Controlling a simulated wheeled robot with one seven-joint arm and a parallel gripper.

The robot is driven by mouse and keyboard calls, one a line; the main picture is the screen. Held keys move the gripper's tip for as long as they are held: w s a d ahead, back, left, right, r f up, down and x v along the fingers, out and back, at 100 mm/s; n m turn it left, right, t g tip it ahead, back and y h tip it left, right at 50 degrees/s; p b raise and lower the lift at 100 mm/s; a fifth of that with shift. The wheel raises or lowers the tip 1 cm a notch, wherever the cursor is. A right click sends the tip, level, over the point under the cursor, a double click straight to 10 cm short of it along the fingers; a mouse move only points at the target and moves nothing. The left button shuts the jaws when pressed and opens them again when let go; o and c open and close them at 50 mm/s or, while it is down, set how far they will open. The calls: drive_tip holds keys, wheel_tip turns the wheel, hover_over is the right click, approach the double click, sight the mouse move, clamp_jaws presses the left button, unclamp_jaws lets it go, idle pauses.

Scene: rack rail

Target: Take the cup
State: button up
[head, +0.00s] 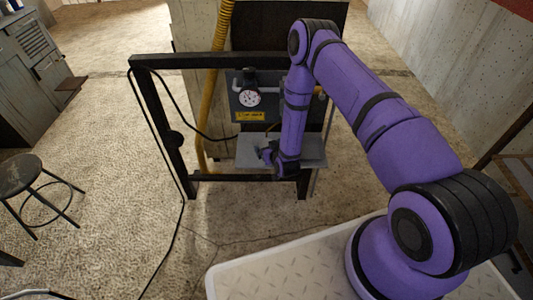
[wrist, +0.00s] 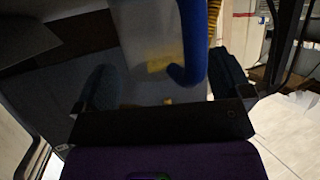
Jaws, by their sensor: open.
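My gripper (head: 268,154) is at the lower end of my purple arm, just over a grey shelf (head: 312,150) on a black frame. In the wrist view my gripper (wrist: 164,78) is open, with one dark finger on each side. A blue piece with a hooked lower end (wrist: 194,40) shows between the fingers, nearer the right one. It may be part of the cup, but the dark picture does not show its whole shape. I cannot tell whether a finger touches it. No cup can be made out in the head view, where my arm hides part of the shelf.
A panel with a round gauge (head: 250,98) and a yellow label (head: 250,116) stands behind the shelf. The black frame (head: 160,120) surrounds it. A yellow hose (head: 212,90) and a black cable hang at the left. A stool (head: 28,175) stands far left on open floor.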

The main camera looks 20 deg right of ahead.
drive_tip(key=shift+w+f, duration=0.15)
drive_tip(key=shift+w, duration=0.1)
drive_tip(key=c, duration=1)
drive_tip(key=shift+c, duration=0.2)
